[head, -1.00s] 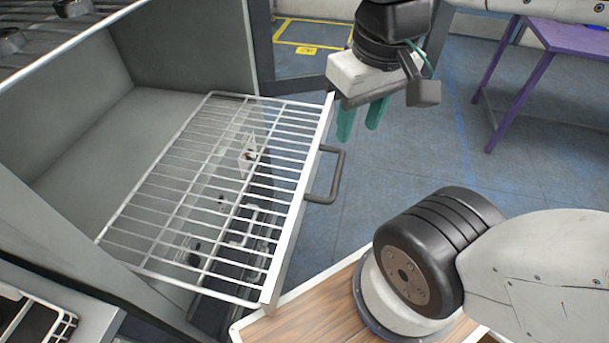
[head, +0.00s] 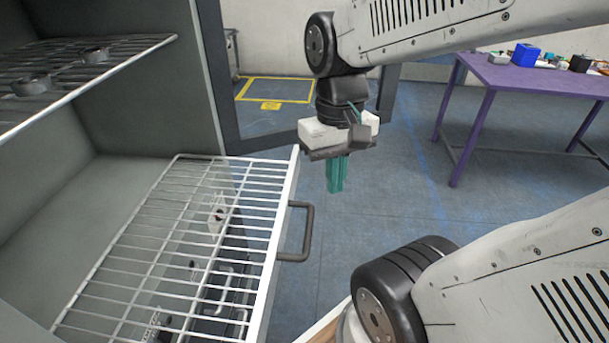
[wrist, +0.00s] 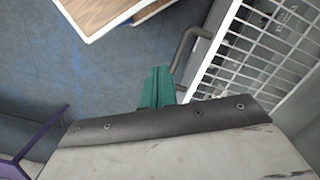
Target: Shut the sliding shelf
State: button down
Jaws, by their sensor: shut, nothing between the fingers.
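The sliding shelf (head: 178,228) is a white wire grid with a white front panel. It is pulled out of the grey cabinet (head: 205,90) in the head view. Its dark handle (head: 307,232) is on the front panel; the handle also shows in the wrist view (wrist: 184,48). My gripper (head: 337,188) has green fingers that are together and empty. It points down in front of the shelf, to the right of the panel and beyond the handle in the head view. In the wrist view the fingers (wrist: 158,80) are beside the handle; I cannot tell whether they touch it.
An upper wire shelf (head: 130,45) holds dark round parts. A purple table (head: 500,78) with small items stands at the back right. A wooden-topped surface (wrist: 98,12) is near the handle in the wrist view. Blue floor lies open between shelf and table.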

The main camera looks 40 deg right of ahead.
jog(key=w+d+f+m+t+y, duration=0.1)
jog(key=w+d+f+m+y, duration=0.2)
jog(key=d+f+m+y, duration=0.35)
jog(key=w+d+f+m+t+y, duration=0.1)
jog(key=w+d+f+m+y, duration=0.3)
jog(key=d+f+m+y, duration=0.3)
jog(key=m+t+h, duration=0.1)
jog(key=m+t, duration=1)
jog(key=t, duration=0.1)
send_near(298, 164)
jog(key=shift+n, duration=0.25)
jog(key=x, duration=0.5)
jog(key=shift+w+f, duration=0.2)
jog(key=shift+w, duration=0.3)
jog(key=shift+w+a, duration=0.35)
